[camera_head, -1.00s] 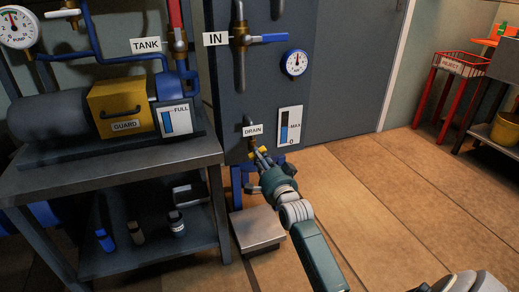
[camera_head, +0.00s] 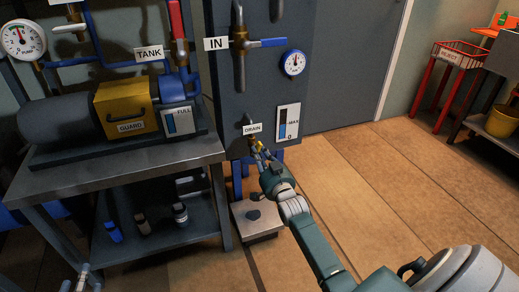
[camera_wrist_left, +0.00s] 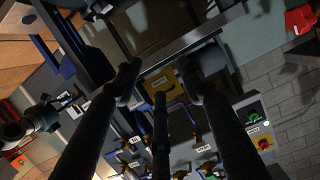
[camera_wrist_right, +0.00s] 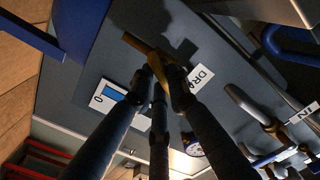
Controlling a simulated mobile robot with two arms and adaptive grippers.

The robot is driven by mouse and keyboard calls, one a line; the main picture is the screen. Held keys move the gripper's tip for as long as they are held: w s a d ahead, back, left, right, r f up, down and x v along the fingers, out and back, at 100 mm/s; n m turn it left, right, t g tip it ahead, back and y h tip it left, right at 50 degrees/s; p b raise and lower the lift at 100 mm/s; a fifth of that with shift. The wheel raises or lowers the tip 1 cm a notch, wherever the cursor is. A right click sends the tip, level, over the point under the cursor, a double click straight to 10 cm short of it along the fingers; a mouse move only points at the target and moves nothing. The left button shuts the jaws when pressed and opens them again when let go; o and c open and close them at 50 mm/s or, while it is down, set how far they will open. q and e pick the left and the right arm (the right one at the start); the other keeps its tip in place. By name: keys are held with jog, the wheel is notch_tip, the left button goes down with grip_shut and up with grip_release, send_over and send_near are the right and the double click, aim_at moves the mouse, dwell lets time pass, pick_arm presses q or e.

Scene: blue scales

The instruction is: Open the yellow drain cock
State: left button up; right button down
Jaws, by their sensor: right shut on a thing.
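The yellow drain cock (camera_head: 260,144) is low on the grey cabinet, just below the DRAIN label (camera_head: 253,129). My right gripper (camera_head: 263,154) reaches it from the lower right. In the right wrist view, the fingers of my right gripper (camera_wrist_right: 154,68) close together on the yellow handle (camera_wrist_right: 138,44), which sticks out past them. The fingers hide part of the handle. The fingertips of my left gripper (camera_head: 82,279) show at the bottom left of the head view. In the left wrist view, my left gripper (camera_wrist_left: 160,76) has its fingers spread and empty, in front of the yellow guard (camera_wrist_left: 172,88).
A blue-handled IN valve (camera_head: 266,43) and a pressure dial (camera_head: 293,63) sit above on the cabinet. The bench (camera_head: 165,157) with the pump stands to the left. A low grey box (camera_head: 258,222) is on the floor below the cock.

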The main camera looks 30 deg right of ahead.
pick_arm(q)
jog(key=s+a+f+g+y+p, duration=0.1)
jog(key=s+a+f+g, duration=0.1)
jog(key=s+f+g, duration=0.2)
jog(key=s+a+f+g+y+p, duration=0.1)
jog(key=s+a+f+g, duration=0.1)
jog(key=s+f, duration=0.5)
jog(key=shift+s+a+f+g, duration=0.25)
jog(key=shift+f+g, duration=0.4)
jog(key=shift+g, duration=0.25)
pick_arm(e)
jog(key=shift+n, duration=2.7)
jog(key=c, duration=1.7)
grip_release()
jog(key=v, duration=1.2)
